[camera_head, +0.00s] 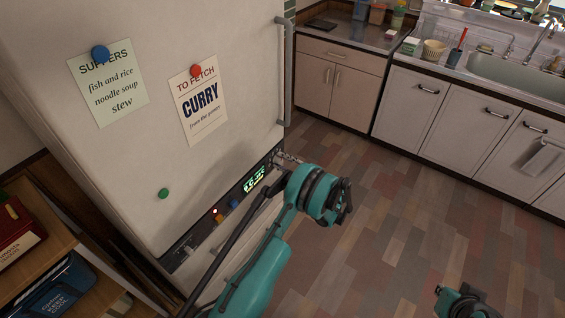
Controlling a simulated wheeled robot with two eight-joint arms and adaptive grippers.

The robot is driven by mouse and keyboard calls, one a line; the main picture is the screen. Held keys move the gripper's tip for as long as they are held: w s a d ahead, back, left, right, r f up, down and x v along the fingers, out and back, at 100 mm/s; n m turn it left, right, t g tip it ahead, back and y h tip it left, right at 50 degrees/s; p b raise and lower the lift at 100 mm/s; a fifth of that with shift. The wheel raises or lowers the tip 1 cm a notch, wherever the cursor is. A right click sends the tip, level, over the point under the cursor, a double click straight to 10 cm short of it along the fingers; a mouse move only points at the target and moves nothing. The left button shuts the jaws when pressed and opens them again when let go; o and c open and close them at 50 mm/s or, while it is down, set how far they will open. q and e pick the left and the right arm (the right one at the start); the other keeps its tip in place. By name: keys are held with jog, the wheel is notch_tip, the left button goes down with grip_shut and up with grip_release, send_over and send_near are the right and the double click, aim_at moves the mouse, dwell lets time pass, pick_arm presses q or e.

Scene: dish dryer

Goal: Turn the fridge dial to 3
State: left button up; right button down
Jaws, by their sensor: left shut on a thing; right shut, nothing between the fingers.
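The white fridge (150,150) fills the left of the head view. A dark control panel (190,243) runs along its front, with a lit green display (255,178). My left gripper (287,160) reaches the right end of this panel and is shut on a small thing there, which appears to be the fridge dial. The fingers and wrist largely hide the dial, and its setting cannot be read. My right gripper (460,300) shows only in part at the bottom edge, low over the floor, shut and empty, far from the fridge.
Orange and blue buttons (234,204) sit on the panel. A vertical handle (285,75) is on the fridge's right edge. A wooden shelf (88,262) with boxes stands at lower left. Counters with cabinets (410,105) and a sink line the back right. The floor (400,215) between is clear.

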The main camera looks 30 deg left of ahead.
pick_arm(q)
jog(key=o, duration=1.2)
jog(key=d, duration=0.8)
jog(key=s+d, duration=0.1)
jog(key=d, duration=0.3)
jog(key=shift+w, duration=0.1)
